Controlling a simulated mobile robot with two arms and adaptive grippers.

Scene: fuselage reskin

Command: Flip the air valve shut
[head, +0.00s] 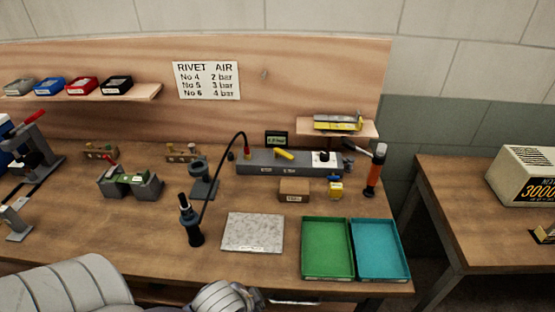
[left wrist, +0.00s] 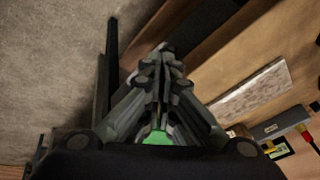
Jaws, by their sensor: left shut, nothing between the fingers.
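The grey air manifold (head: 262,168) lies along the back of the workbench. A yellow lever (head: 284,153), apparently the air valve's handle, sits on its top, slanting down to the right. A black hose joins the manifold through a red fitting (head: 246,152). My left gripper (left wrist: 160,55) shows in the left wrist view with its fingers together and empty, near the bench's front edge and well away from the valve. The manifold's end (left wrist: 285,124) shows at that view's right side. In the head view my left arm is low at the front; its fingertips are not clear there. My right gripper is not in view.
A grey plate (head: 252,232), a green tray (head: 327,248) and a blue tray (head: 380,249) lie at the front. A black rivet tool (head: 191,222) stands between my arm and the manifold. A small cardboard box (head: 293,190) and yellow block (head: 336,190) sit before the manifold.

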